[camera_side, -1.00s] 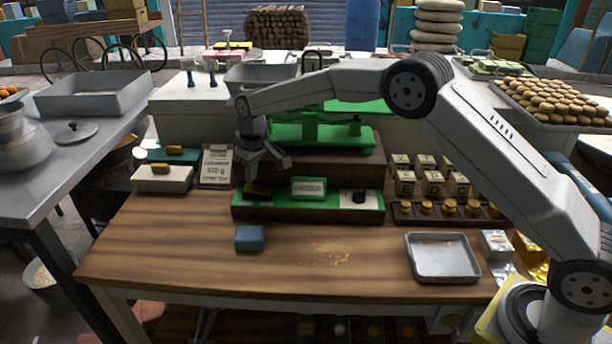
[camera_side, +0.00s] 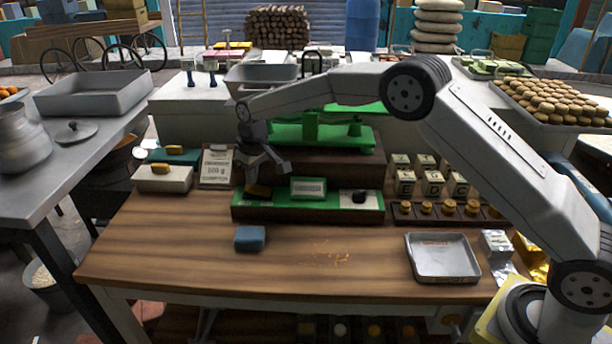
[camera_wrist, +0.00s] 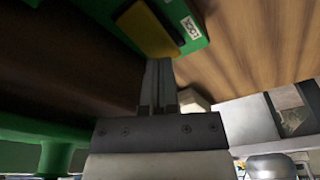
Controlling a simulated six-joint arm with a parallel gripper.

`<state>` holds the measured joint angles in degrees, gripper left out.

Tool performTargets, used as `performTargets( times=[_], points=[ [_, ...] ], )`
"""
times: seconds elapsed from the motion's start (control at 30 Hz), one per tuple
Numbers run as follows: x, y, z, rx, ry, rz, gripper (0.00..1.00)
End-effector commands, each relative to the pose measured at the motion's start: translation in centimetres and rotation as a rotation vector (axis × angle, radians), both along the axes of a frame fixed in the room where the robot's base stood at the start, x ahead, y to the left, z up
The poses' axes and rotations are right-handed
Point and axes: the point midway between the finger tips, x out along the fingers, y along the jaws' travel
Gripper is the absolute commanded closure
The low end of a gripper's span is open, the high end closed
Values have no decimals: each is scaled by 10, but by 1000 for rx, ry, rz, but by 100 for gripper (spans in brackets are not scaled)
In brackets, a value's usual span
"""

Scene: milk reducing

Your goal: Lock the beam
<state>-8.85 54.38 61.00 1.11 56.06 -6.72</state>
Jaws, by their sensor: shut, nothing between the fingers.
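The green balance (camera_side: 312,133) stands on a dark wooden stand at the back of the table. Its green base panel (camera_side: 335,198) carries a yellow-brown lever (camera_side: 257,191) at its left end. My gripper (camera_side: 262,172) is just above that lever. In the wrist view my shut, empty fingers (camera_wrist: 158,64) point at the yellow lever (camera_wrist: 148,30), which lies just beyond their tips. I cannot tell whether they touch. A small white label (camera_wrist: 190,27) with dark lettering sits beside the lever on the green panel (camera_wrist: 180,12).
A blue block (camera_side: 250,238) lies in front of the panel. A metal tray (camera_side: 442,258) is at the right, with weights (camera_side: 450,208) behind it. A card (camera_side: 216,166) and a white block (camera_side: 162,179) stand left of the gripper. The front middle of the table is mostly clear.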

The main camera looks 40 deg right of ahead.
Motion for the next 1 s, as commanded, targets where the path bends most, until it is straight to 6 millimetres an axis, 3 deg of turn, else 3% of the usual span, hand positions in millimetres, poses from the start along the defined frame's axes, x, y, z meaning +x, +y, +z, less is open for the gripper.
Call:
performTargets(
  times=[1.0],
  points=[
    [0, 0, -11, 0, 1, 0, 100]
  ],
)
